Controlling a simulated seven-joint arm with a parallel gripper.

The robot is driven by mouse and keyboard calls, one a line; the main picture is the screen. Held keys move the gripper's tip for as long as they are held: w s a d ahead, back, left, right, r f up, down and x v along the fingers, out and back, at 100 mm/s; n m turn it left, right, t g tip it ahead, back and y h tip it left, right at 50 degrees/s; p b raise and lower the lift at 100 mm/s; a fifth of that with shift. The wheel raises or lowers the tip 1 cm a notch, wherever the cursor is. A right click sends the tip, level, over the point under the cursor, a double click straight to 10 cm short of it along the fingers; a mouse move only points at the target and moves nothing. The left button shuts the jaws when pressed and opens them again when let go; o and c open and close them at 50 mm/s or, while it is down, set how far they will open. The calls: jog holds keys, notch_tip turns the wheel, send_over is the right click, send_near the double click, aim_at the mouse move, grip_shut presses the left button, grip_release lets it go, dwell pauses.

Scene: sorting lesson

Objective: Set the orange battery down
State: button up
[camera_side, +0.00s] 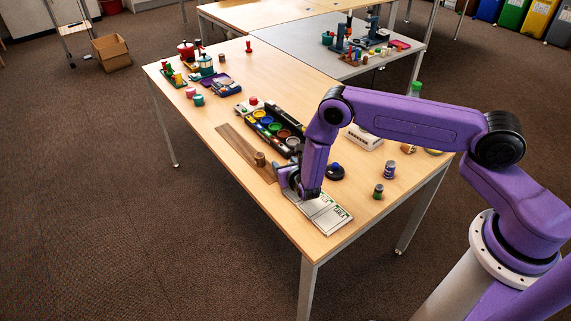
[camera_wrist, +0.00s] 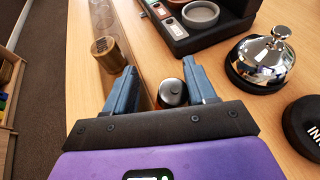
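In the wrist view, a short cylinder with a dark, shiny top and a bit of orange on its side, apparently the orange battery (camera_wrist: 172,93), stands between the two blue fingers of my gripper (camera_wrist: 160,72). The fingers are spread. A gap shows between the battery and the left finger; the battery is close to the right finger, and I cannot tell if they touch. Its lower part is hidden. In the side view my gripper (camera_side: 289,182) is low over the table near its front edge, and the battery is hidden there.
A brown cylinder (camera_wrist: 108,54) stands left of the fingers, on a dark wooden strip (camera_side: 240,150). A black sorting tray (camera_side: 290,124), a chrome bell (camera_wrist: 262,62) and a round black ink pad (camera_wrist: 303,125) lie beyond and right. A white board (camera_side: 325,214) lies beside my gripper.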

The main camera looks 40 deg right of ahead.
jog(key=shift+r, duration=0.15)
jog(key=shift+r, duration=0.2)
jog(key=v, duration=1.2)
jog(key=shift+r, duration=0.2)
jog(key=s+d+r+m+g+h, duration=0.2)
jog(key=s+d+r+m+g, duration=0.15)
jog(key=r+m, duration=0.4)
jog(key=s+d+r+m+g+h, duration=0.25)
jog(key=s+r+m, duration=0.2)
jog(key=r, duration=0.55)
jog(key=s+r+m+g+y, duration=0.3)
jog(key=s+r+m+y, duration=0.1)
jog(key=s, duration=0.8)
jog(key=s+r+m+g+y, duration=0.3)
jog(key=s+r+y, duration=0.1)
jog(key=s, duration=0.8)
jog(key=shift+s+a+m+g+y, duration=0.35)
jog(key=shift+a+m+g+y, duration=0.1)
jog(key=shift+y, duration=0.1)
